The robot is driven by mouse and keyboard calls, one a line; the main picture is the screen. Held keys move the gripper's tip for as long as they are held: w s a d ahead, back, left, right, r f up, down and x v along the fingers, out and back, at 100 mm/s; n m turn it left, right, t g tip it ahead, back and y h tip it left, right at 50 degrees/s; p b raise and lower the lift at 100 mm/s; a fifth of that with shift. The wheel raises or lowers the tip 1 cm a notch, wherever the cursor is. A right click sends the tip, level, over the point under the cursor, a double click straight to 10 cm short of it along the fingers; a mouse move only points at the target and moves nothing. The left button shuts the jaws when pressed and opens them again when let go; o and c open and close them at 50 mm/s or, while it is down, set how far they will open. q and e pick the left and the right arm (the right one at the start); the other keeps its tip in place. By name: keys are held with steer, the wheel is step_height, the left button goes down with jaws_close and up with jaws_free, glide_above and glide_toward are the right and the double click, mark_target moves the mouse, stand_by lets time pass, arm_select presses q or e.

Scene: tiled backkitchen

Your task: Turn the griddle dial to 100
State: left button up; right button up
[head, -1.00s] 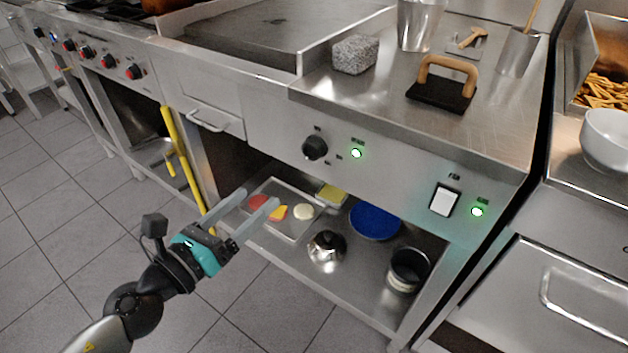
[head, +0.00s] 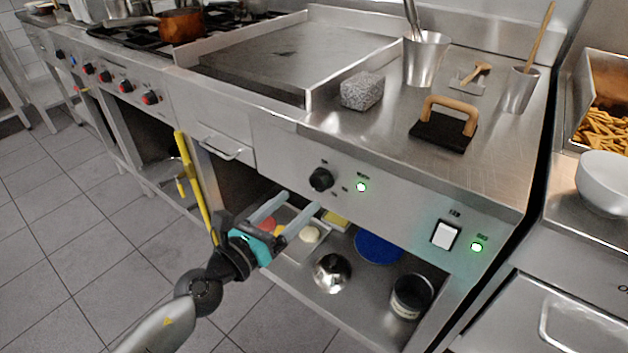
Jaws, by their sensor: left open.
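The griddle dial (head: 320,179) is a round black knob on the steel front panel (head: 289,152) of the griddle. Small dark markings surround it, too small to read. A green lamp (head: 361,187) glows to its right. My left gripper (head: 299,212) is open and empty, below and a little left of the dial, with its two grey fingers pointing up toward the panel. It is apart from the dial. My right gripper is not in view. The flat griddle plate (head: 290,58) lies above and behind the panel.
A white rocker switch (head: 445,234) and a second green lamp (head: 476,247) sit on the panel's right. Below, an open shelf holds a blue plate (head: 378,247), a metal pot (head: 331,272) and a tray of food. A drawer handle (head: 221,148) and yellow pole (head: 192,180) are left.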

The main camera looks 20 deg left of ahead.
mark_target(317, 185)
arm_select(q)
steer(key=x, duration=0.5)
steer(key=shift+p, duration=0.3)
steer(key=shift+x, duration=0.9)
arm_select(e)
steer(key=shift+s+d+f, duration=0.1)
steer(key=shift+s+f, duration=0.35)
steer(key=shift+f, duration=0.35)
arm_select(q)
steer(key=shift+c, duration=0.3)
steer(key=shift+f, duration=0.1)
jaws_close()
